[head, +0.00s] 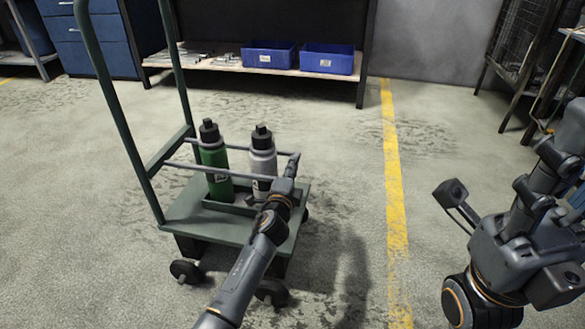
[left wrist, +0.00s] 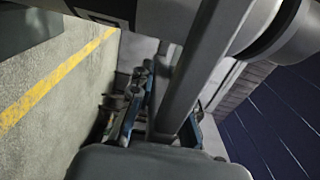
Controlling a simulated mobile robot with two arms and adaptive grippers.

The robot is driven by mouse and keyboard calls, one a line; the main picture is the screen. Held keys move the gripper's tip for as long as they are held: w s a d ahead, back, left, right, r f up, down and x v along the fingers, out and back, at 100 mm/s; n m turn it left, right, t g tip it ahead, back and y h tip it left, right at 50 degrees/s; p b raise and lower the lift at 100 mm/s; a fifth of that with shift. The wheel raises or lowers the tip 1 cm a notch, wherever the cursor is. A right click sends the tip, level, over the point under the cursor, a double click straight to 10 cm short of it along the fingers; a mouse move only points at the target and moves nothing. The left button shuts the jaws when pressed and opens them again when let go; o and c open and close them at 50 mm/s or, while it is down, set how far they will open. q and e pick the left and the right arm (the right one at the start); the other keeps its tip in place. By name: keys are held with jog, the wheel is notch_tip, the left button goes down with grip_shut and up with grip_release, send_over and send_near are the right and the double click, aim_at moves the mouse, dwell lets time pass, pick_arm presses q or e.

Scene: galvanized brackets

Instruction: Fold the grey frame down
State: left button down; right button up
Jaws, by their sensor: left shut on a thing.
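The grey frame (head: 232,175) is a thin bar loop on the green cart (head: 185,212). It stands raised above the deck, around the green bottle (head: 214,158) and the grey bottle (head: 263,160). My left gripper (head: 291,168) is shut on the frame at its front right end. The left wrist view is close and dark, and I cannot tell there which grey bars belong to the frame.
The cart's tall green handle (head: 117,110) rises at the left. A workbench (head: 225,62) behind holds two blue bins (head: 328,60) and loose metal brackets on its lower shelf. A yellow floor line (head: 394,180) runs right of the cart. The floor between them is clear.

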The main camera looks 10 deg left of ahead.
pick_arm(q)
jog(key=shift+s+f, duration=0.1)
jog(key=shift+f, duration=0.25)
jog(key=c, duration=1.3)
grip_release()
jog(key=shift+f, duration=0.15)
jog(key=shift+o, duration=0.2)
jog(key=shift+r, duration=0.2)
jog(key=s, duration=1.2)
jog(key=shift+a, duration=0.25)
